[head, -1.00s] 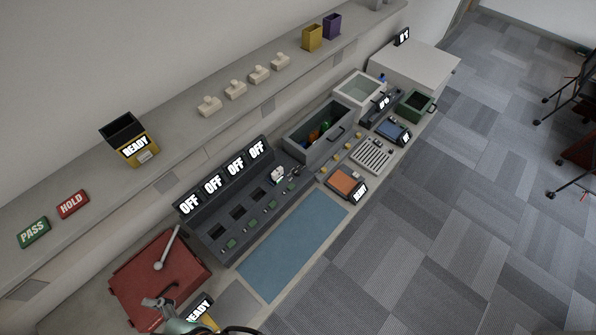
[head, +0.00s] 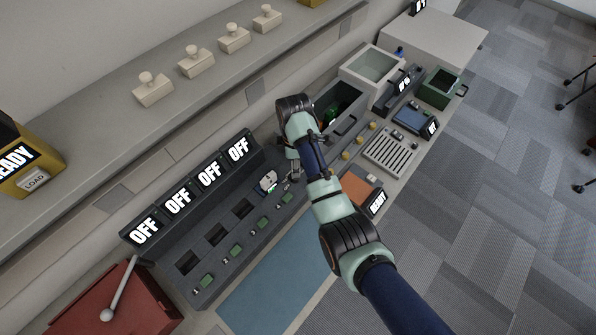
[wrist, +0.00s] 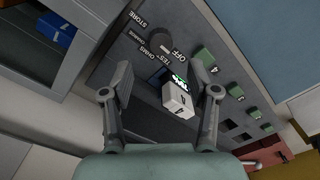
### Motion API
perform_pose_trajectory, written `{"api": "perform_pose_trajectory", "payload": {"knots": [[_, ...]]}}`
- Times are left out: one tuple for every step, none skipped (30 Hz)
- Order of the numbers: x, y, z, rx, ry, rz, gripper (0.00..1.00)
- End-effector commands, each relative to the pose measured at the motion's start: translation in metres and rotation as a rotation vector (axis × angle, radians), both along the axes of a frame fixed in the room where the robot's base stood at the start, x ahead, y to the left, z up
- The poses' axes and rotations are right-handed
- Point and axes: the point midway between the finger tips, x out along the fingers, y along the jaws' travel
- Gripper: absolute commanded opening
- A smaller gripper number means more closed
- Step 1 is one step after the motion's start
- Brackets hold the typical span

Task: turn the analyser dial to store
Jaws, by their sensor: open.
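The analyser (head: 215,262) is a dark sloped console with several OFF screens and a row of green numbered buttons. In the wrist view its dark dial (wrist: 156,30) lies near the top centre, ringed by white labels such as STORE, OFF, TEST and OHMS. A white block marked 4 (wrist: 178,99) shows between and below the fingers, apparently seated in the console. In the head view my gripper (head: 293,168) is at the console's far right end, where my arm hides part of it.
A grey bin (head: 340,97) stands beyond the console's end, with a blue item visible in the wrist view (wrist: 57,30). An orange-topped unit (head: 360,188) is beside my arm. A blue mat (head: 270,285) lies clear in front. A red box with a lever (head: 110,312) is at lower left.

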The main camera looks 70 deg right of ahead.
Motion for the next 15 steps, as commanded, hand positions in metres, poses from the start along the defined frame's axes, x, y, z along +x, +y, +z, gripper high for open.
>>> {"api": "perform_pose_trajectory", "payload": {"knots": [[0.000,0.001,-0.009,0.001,0.002,0.000,0.60],[-0.001,0.001,-0.014,0.002,0.002,0.000,0.60],[-0.001,0.001,-0.022,0.002,0.002,0.000,0.60],[-0.001,0.001,-0.028,0.002,0.002,-0.001,0.60],[-0.001,0.001,-0.034,0.001,0.002,-0.001,0.60],[0.000,0.001,-0.042,0.001,0.002,-0.001,0.60],[0.000,0.001,-0.047,0.000,0.001,-0.001,0.60],[-0.001,0.002,-0.052,0.001,0.002,-0.001,0.60],[0.000,0.002,-0.058,0.001,0.000,-0.001,0.60],[0.000,0.002,-0.062,0.001,0.000,-0.001,0.60],[0.000,0.002,-0.065,0.000,0.001,-0.001,0.60],[0.000,0.002,-0.069,0.000,0.000,-0.001,0.60],[0.000,0.002,-0.070,-0.001,0.000,-0.001,0.60],[0.000,0.002,-0.072,-0.001,0.000,-0.001,0.60],[0.000,0.002,-0.073,-0.001,0.000,-0.001,0.60]]}}
